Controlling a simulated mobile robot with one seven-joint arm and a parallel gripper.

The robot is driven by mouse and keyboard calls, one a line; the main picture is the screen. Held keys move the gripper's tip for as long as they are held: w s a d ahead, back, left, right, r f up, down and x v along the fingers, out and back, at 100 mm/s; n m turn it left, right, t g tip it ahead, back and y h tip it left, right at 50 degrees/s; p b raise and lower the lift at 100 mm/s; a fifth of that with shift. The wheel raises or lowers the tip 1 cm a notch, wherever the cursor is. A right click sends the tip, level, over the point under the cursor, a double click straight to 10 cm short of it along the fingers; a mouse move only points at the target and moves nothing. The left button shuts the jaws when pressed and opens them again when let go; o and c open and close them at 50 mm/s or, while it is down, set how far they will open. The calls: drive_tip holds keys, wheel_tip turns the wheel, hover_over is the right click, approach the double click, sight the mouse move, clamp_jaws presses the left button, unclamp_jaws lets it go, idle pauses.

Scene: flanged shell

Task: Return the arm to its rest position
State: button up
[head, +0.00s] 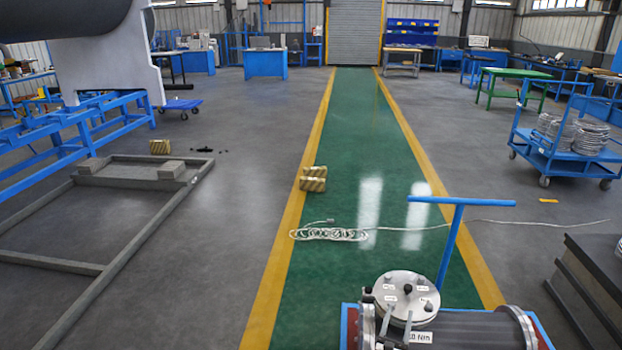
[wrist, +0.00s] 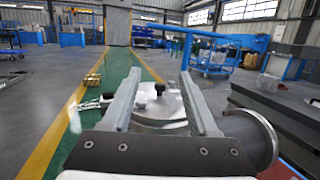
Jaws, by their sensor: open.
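My gripper (wrist: 158,78) is in the wrist view, its two grey fingers spread wide apart with nothing held between them. A round metal lid (wrist: 160,115) with dark knobs shows beyond and between the fingers. In the head view the lid (head: 405,290) sits at the left end of the dark flanged shell (head: 470,332), on a blue cart (head: 455,240). Two small grey bars at the lid's near edge look like my fingers; whether they touch it I cannot tell. The shell's right end flange (wrist: 262,138) shows right of my gripper. The rest of my arm is hidden.
A coiled white hose (head: 330,234) and brass-coloured blocks (head: 313,179) lie on the floor beyond the cart. A dark stack (head: 595,280) stands close on the right. A grey floor frame (head: 130,255) lies left. The green walkway (head: 350,130) is open farther back.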

drive_tip(key=w+a+r+n+t+y, duration=0.2)
drive_tip(key=a+r+n+y, duration=0.5)
drive_tip(key=r+y, duration=0.25)
drive_tip(key=w+a+r+n+t+y, duration=0.1)
drive_tip(key=w+a+r+n+y, duration=0.1)
drive_tip(key=a+r+n+y, duration=0.55)
drive_tip(key=s+a+r+n+g+y, duration=1)
drive_tip(key=s+a+r+n+g, duration=0.3)
drive_tip(key=n+g, duration=0.4)
drive_tip(key=s+d+r+n+g+h+p, duration=0.1)
drive_tip(key=s+r+n+g+h, duration=0.3)
drive_tip(key=s+n+g+h, duration=0.75)
drive_tip(key=s+d+r+m+t+h, duration=0.2)
drive_tip(key=s+d+r+t+h, duration=0.5)
drive_tip(key=s+d+t, duration=0.5)
drive_tip(key=shift+d+r+t+p, duration=0.35)
drive_tip(key=shift+d+r, duration=0.35)
drive_tip(key=shift+d, duration=0.15)
